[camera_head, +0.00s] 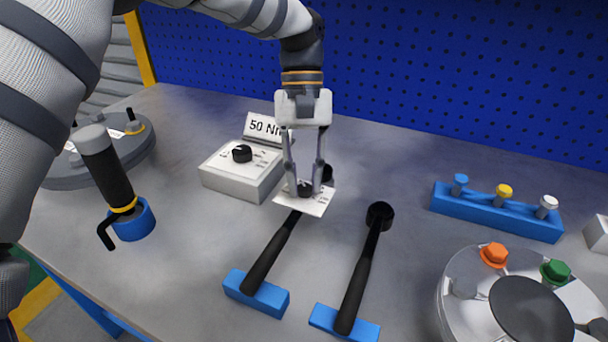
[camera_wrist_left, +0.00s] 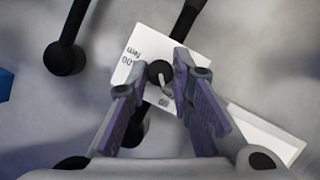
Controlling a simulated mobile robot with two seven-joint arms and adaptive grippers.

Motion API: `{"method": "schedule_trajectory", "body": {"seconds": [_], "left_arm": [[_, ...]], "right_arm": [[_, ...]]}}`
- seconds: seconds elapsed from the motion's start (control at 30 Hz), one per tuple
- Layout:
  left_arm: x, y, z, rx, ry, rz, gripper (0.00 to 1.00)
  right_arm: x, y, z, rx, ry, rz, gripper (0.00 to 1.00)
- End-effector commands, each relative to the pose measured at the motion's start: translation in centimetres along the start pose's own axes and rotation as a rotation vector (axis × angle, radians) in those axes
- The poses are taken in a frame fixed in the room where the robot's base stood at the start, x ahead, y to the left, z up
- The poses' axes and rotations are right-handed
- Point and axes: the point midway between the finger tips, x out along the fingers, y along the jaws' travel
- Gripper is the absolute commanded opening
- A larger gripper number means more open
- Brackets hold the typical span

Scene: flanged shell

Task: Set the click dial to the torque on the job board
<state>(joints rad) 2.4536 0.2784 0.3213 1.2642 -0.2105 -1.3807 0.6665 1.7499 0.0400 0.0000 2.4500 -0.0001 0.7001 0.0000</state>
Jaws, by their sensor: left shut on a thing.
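The job board (camera_head: 263,127), a white sign, reads "50 Nm" behind a white box (camera_head: 232,178) that has a black knob (camera_head: 242,153) on its top. A white dial plate (camera_head: 318,207) with small printed marks sits at the upper end of the left black wrench (camera_head: 272,251). My left gripper (camera_head: 305,189) points down over the plate and is shut on its small black knob. The knob (camera_wrist_left: 159,72) shows between the fingers in the left wrist view, with "Nm" and partly hidden digits on the plate (camera_wrist_left: 143,42). I cannot read the setting. My right gripper is not in view.
A second black wrench (camera_head: 359,272) lies to the right. Both handles rest on blue blocks (camera_head: 257,292). A black tool (camera_head: 112,176) stands in a blue ring at left. A blue rack (camera_head: 497,212) and a round flanged part (camera_head: 462,297) are at right. A blue pegboard (camera_head: 430,70) stands behind.

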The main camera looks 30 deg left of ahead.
Motion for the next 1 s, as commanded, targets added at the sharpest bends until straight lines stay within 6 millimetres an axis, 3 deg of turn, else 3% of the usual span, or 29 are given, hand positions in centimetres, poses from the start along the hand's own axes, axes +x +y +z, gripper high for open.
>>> {"method": "schedule_trajectory", "body": {"seconds": [0.4, 0.97, 1.0], "left_arm": [[0.14, 0.15, -0.02, 0.163, -0.002, -0.069, 0.00], [0.18, 0.16, 0.00, 0.188, -0.002, -0.079, 0.00], [0.18, 0.16, 0.00, 0.188, -0.002, -0.079, 0.25]], "right_arm": [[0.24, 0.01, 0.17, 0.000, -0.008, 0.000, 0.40], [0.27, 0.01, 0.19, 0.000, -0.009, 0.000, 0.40], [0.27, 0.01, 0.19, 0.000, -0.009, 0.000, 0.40]]}}
